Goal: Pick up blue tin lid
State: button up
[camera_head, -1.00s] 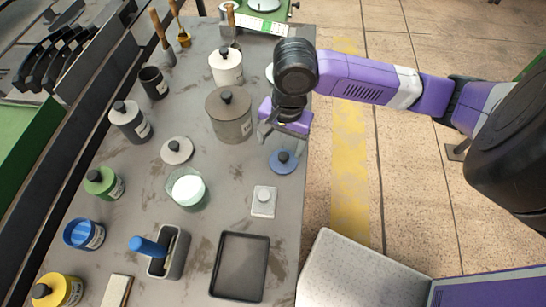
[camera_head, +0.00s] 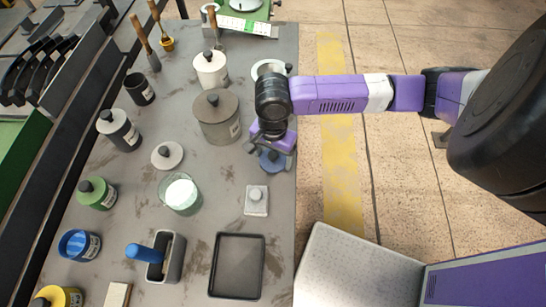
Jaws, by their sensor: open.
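The blue tin lid (camera_head: 272,162), a flat disc with a dark knob, lies on the grey table (camera_head: 214,215) near its right edge. My gripper (camera_head: 266,150) is open just above the lid, at its upper side in the picture. The fingers and the purple gripper body cover part of the lid. I cannot tell whether a finger touches it.
A large grey-brown lidded tin (camera_head: 217,118) stands close on the left of my gripper. A small white box (camera_head: 257,200) lies below the lid. A white lid (camera_head: 167,155), a glass jar (camera_head: 180,194) and a black tray (camera_head: 237,266) are nearby.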

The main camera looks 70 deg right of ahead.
jog(key=c, duration=1)
jog(key=shift+c, duration=0.2)
